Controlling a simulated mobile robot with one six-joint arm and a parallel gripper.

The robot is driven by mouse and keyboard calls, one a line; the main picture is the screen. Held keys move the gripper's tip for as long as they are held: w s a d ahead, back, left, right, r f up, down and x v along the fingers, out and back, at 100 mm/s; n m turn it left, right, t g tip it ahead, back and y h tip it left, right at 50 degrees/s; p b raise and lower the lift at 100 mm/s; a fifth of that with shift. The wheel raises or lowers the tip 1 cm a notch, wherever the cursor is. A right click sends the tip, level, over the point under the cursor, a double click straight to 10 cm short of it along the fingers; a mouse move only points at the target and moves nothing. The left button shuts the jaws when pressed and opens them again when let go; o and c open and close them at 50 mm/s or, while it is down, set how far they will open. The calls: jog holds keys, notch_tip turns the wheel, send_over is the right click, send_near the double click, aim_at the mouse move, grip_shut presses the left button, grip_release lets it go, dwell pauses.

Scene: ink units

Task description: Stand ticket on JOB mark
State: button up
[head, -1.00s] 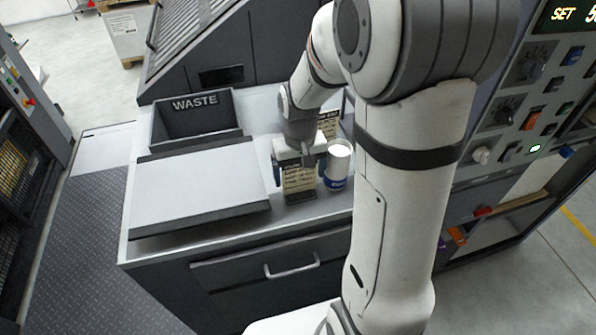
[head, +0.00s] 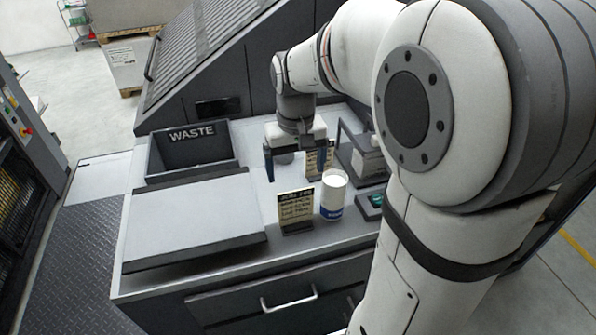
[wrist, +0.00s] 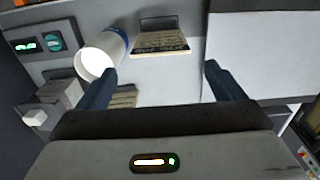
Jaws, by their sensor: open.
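A cream ticket (head: 296,205) with dark lettering stands upright in a dark base on the grey worktop, left of a white and blue cup. It also shows in the wrist view (wrist: 160,42), ahead of the fingers. My gripper (head: 295,166) is open and empty, above and behind this ticket, apart from it. Its two blue fingers also show in the wrist view (wrist: 160,84). A second cream ticket (head: 318,164) stands farther back, partly behind the right finger; it also shows in the wrist view (wrist: 124,97). I cannot make out a JOB mark.
The cup (head: 334,196) stands close to the right of the front ticket. A WASTE bin (head: 192,176) and a flat grey panel (head: 195,215) lie to the left. A dark-framed stand (head: 366,158) and a green-buttoned box (head: 374,203) are on the right.

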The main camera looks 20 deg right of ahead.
jog(key=s+t, duration=0.3)
jog(key=s, duration=1.1)
